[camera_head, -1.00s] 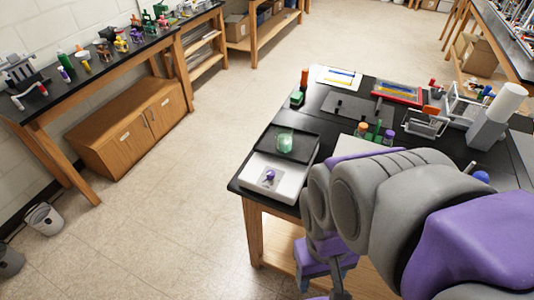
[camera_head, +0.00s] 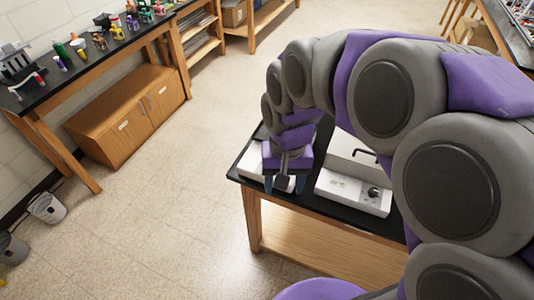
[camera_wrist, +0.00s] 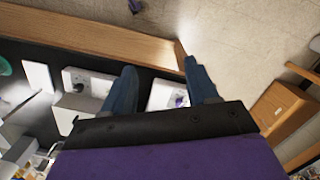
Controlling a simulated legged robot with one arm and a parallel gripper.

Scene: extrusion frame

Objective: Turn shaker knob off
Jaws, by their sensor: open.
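The shaker (camera_head: 251,168) is a white box at the table's left front corner. My gripper and wrist hide most of it in the head view. In the wrist view its white front part (camera_wrist: 160,96) shows between my fingers, with a small purple knob (camera_wrist: 181,101) near the right finger. My gripper (camera_head: 285,185) points down at the front of the shaker. It also shows in the wrist view (camera_wrist: 160,66), open, with the two fingers apart and nothing held. I cannot tell the gap between the fingertips and the knob, nor which way the knob is turned.
A second white device (camera_head: 352,190) with a black knob (camera_head: 373,192) stands just right of the shaker on the black tabletop (camera_head: 312,192). A wooden cabinet (camera_head: 125,120) and a side bench stand at the left. The floor in front of the table is open.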

